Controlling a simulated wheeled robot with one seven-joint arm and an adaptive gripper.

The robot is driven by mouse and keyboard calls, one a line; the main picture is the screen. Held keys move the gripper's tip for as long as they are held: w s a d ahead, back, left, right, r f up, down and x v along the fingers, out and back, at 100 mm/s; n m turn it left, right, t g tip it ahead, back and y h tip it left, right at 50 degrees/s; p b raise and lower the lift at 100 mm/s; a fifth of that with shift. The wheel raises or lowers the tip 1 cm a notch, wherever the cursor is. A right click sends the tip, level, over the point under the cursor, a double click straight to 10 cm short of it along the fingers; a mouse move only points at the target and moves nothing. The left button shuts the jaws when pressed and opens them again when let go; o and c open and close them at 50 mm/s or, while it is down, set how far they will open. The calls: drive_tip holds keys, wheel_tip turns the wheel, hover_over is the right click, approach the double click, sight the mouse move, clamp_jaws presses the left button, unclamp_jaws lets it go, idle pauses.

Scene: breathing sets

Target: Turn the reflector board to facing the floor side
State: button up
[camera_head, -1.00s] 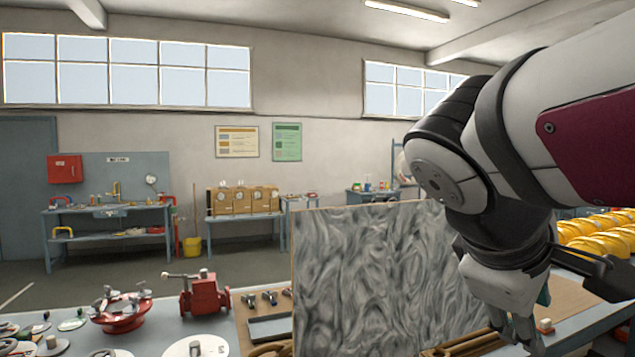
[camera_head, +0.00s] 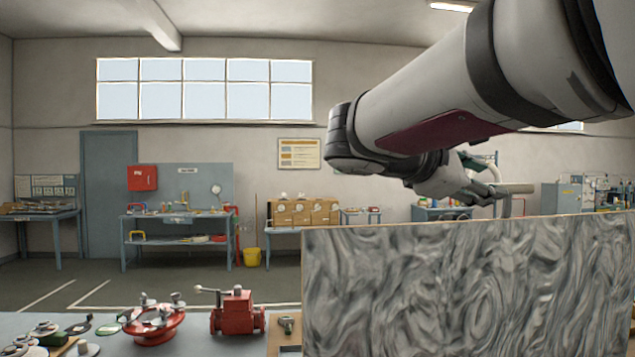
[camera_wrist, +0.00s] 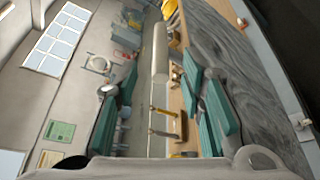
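The reflector board, a grey board (camera_head: 440,295) with a dark swirl pattern and a thin tan edge, stands upright at the lower right of the head view. The swirled face is toward the head camera. My gripper (camera_head: 485,190) shows above and apparently beyond the board's top edge, partly hidden by my arm.
A red valve (camera_head: 237,312) and a red round fitting (camera_head: 155,323) stand on the bench left of the board, with small parts at far left. In the wrist view several hammer-like tools (camera_wrist: 163,112) show beyond the fingers. Open floor (camera_head: 190,290) lies behind the bench.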

drive_tip(key=p+x, duration=0.1)
drive_tip(key=x, duration=0.7)
drive_tip(key=shift+w+d+f+p, duration=0.1)
drive_tip(key=shift+d+p, duration=0.25)
drive_tip(key=shift+p, duration=0.05)
drive_tip(key=shift+c, duration=0.5)
clamp_jaws()
